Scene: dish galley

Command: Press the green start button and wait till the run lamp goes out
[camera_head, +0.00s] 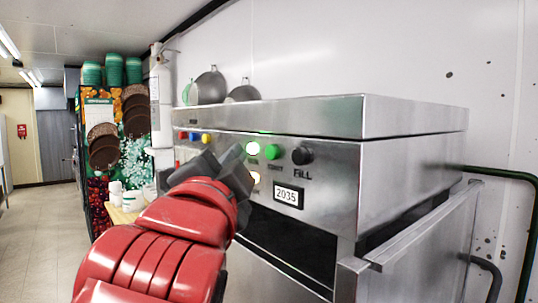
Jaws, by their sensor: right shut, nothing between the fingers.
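A steel dish machine (410,165) has a front control panel. A green button (272,151) sits on the panel, left of a black knob (302,155). Just left of the button is a bright, lit pale-green lamp (253,148). A second, warm-white light (255,177) glows below, partly behind my gripper. My red right arm reaches in from the bottom, and its dark right gripper (235,160) is shut and empty in front of the panel, left of the green button. I cannot tell whether it touches the panel. My left gripper is out of view.
A display (289,195) reads 2035 under the label FILL. Red, blue and yellow controls (194,136) sit at the panel's left. Pans (210,86) stand behind the machine top. A steel side rail and green pipe (505,172) are at right. Floor (35,225) is clear at left.

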